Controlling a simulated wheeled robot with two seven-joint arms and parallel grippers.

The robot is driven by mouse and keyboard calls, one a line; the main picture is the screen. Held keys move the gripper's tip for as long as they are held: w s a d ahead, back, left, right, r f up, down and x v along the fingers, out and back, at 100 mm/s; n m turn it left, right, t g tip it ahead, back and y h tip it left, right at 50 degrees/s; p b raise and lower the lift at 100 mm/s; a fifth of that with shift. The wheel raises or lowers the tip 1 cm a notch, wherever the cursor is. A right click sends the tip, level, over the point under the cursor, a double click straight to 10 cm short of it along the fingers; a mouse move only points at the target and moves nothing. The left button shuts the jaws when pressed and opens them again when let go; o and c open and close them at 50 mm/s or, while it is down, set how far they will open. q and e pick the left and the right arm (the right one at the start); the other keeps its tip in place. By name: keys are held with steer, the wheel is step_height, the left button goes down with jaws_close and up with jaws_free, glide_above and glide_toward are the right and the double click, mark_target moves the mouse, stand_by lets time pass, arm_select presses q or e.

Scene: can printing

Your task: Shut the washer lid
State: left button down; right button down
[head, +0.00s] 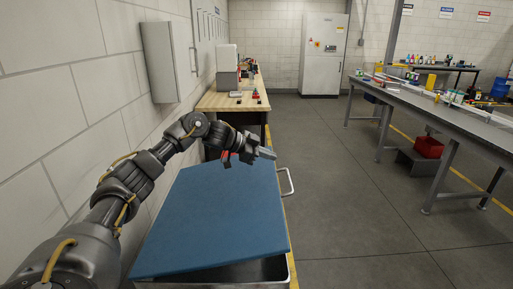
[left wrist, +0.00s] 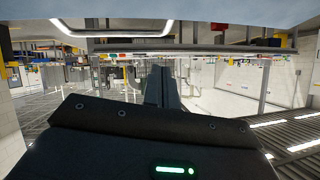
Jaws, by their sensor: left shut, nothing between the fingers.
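The washer's blue lid (head: 215,220) covers most of the grey metal tub (head: 262,272). At the near edge a gap shows the inside of the tub, and the lid looks tilted rather than flush. A pale metal handle (head: 287,181) sticks out on the washer's right side. My left gripper (head: 266,153) is at the far end of the lid, just above its far right part. Its fingers are shut with nothing between them; they also show in the left wrist view (left wrist: 161,88). Whether it touches the lid I cannot tell. My right gripper is not in view.
A wooden workbench (head: 229,101) stands beyond the washer by the left wall, with a grey wall box (head: 160,62) nearer. The floor (head: 350,190) between is clear.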

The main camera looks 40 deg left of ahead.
mark_target(276, 171)
arm_select(q)
steer(key=f, duration=0.1)
steer(key=w+d+f, duration=0.1)
steer(key=w+f+p, duration=0.1)
steer(key=shift+w+d, duration=0.1)
steer(key=shift+d, duration=0.15)
steer(key=shift+w+f, duration=0.3)
steer(key=shift+f, duration=0.55)
